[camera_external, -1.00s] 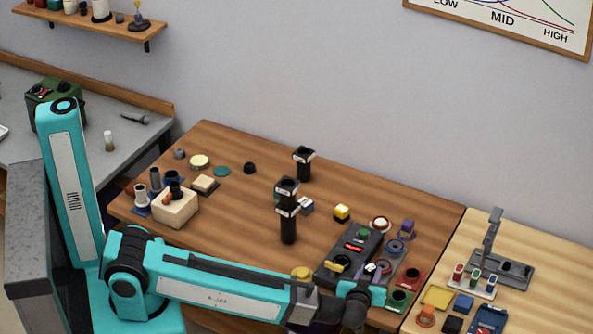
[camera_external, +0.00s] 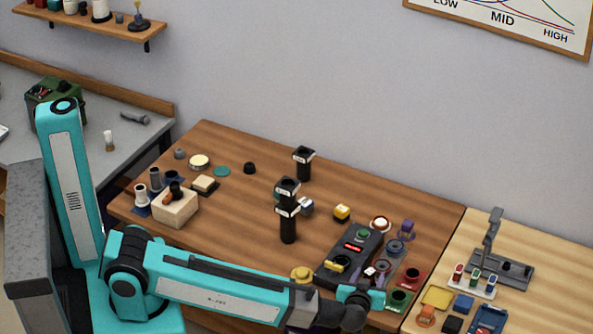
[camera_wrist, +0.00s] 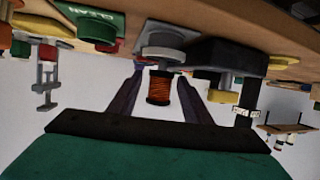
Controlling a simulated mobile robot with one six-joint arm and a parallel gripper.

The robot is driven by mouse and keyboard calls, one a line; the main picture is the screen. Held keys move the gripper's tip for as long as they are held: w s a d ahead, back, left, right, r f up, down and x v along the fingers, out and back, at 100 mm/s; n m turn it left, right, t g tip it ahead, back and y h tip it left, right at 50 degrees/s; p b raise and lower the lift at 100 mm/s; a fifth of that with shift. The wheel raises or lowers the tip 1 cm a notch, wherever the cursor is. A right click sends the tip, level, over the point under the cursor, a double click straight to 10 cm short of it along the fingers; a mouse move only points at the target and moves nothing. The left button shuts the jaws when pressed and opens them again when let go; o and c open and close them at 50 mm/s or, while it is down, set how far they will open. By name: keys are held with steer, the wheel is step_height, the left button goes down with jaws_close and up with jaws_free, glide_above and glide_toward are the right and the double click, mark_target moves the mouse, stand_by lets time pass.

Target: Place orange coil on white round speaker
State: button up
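In the wrist view, which looks upside down, the orange coil (camera_wrist: 159,87) is a copper-wound spool with dark ends. It sits end-on against the pale round speaker (camera_wrist: 163,54), seemingly touching it. My gripper (camera_wrist: 160,82) has its two dark purple fingers on either side of the coil, with a gap showing on both sides. In the external view my gripper (camera_external: 378,274) is low over the right part of the brown table, beside the dark tester box. The speaker and coil there are small and partly hidden by my fingers.
The dark tester box (camera_external: 349,254) stands close on the left. Tall black posts (camera_external: 288,222) stand farther left. The middle of the brown table (camera_external: 235,225) is mostly clear.

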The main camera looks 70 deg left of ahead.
steer(key=shift+r+p, duration=0.2)
steer(key=shift+p, duration=0.1)
steer(key=b+v, duration=0.4)
steer(key=v, duration=0.8)
steer(key=shift+f, duration=0.15)
stand_by(0.8)
steer(key=s+a+f+m+g+h+p, duration=0.2)
steer(key=s+a+f+m+g+h, duration=0.3)
steer(key=f, duration=0.6)
steer(key=s+a+f+m+g+p, duration=0.1)
steer(key=s+f+g+p, duration=0.15)
steer(key=s+f, duration=0.65)
steer(key=s+f+m+g+h+p, duration=0.1)
steer(key=s+f+m+g+h, duration=0.4)
steer(key=s+f, duration=0.9)
steer(key=s+h, duration=0.1)
steer(key=s, duration=0.3)
steer(key=shift+d+m+h+p, duration=0.25)
steer(key=shift+m+h+p, duration=0.05)
steer(key=shift+h+p, duration=0.1)
